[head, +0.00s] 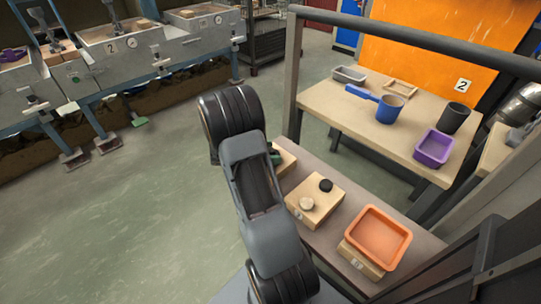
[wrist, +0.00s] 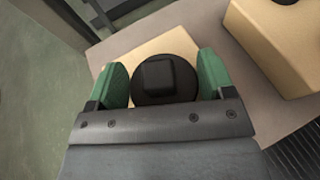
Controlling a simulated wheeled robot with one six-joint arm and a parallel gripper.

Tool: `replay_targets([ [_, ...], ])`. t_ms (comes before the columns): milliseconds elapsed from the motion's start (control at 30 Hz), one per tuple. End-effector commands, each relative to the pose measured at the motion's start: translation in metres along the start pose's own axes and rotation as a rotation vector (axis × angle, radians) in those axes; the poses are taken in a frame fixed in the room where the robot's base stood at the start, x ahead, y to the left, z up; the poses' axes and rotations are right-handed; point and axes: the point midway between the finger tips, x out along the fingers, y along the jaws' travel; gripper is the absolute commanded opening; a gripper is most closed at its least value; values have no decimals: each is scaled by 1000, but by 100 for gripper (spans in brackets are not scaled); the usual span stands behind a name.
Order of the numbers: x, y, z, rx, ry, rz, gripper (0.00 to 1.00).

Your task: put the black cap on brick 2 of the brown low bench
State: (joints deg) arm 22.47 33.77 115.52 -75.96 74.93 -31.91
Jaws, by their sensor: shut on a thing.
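My gripper (wrist: 165,83) is shut on a black cap (wrist: 166,78), round with a square knob, between its green fingers. The cap is over a tan brick (wrist: 133,55) at the left end of the brown low bench (head: 322,166); I cannot tell whether it touches. In the head view this brick (head: 287,158) is partly hidden by my arm, and the held cap barely shows.
An orange tray (head: 380,232) sits on the right-hand brick (head: 358,262). Behind, a wooden table (head: 335,105) holds a blue pan (head: 390,108), a dark cup (head: 454,117), a purple tray (head: 433,148) and a grey tray (head: 349,74). A metal post (head: 293,75) stands near the bench.

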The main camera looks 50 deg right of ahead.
Motion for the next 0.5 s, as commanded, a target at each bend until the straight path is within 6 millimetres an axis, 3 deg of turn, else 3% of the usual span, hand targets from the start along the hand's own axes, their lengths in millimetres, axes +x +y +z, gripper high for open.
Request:
replay_targets([
  [400,2,0,-5,0,0,0,52],
  [433,2,0,-5,0,0,0,77],
  [500,2,0,-4,0,0,1,84],
])
